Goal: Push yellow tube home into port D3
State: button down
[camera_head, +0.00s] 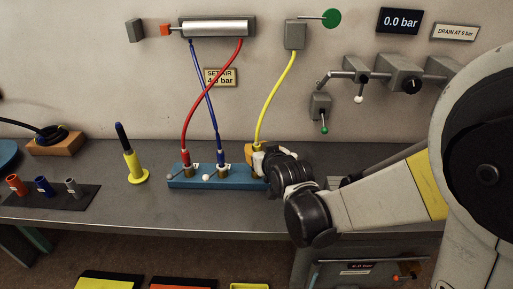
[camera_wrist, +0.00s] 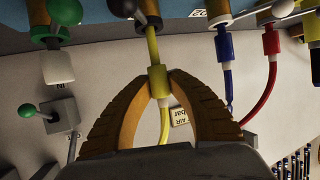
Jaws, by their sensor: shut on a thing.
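The yellow tube (camera_head: 275,92) hangs from a grey wall box (camera_head: 295,35) down to the right end of the blue port block (camera_head: 242,183). My gripper (camera_head: 253,152) is at that end, with orange fingers. In the wrist view my gripper (camera_wrist: 158,80) is shut on the yellow collar (camera_wrist: 157,76) near the tube's end. The yellow end beyond the collar (camera_wrist: 152,45) points at a brass port (camera_wrist: 148,10) and meets its mouth. I cannot tell how deep it sits. No D3 label is readable, and my gripper hides this port in the head view.
A red tube (camera_head: 188,125) and a blue tube (camera_head: 212,112) stand in the block's other ports, left of my gripper. Small levers flank the ports. A yellow stand (camera_head: 134,165) is further left. Valves (camera_head: 364,68) are on the wall at right.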

jog(key=shift+f+b, duration=1.3)
jog(key=shift+f, duration=0.25)
jog(key=c, duration=1.2)
grip_release()
jog(key=shift+c, duration=0.2)
jog(key=v, duration=1.2)
jog(key=shift+r, duration=0.1)
jog(key=s+d+f+m+g+h, duration=0.1)
jog(key=s+d+g+h, duration=0.1)
jog(key=s+d, duration=0.5)
jog(key=s+d+f+m+g+h, duration=0.1)
jog(key=s+d+g, duration=0.3)
jog(key=s+d, duration=0.4)
jog(key=shift+s+f+m+h, duration=0.3)
jog(key=shift+s+m+h, duration=0.2)
jog(key=shift+s+m, duration=0.3)
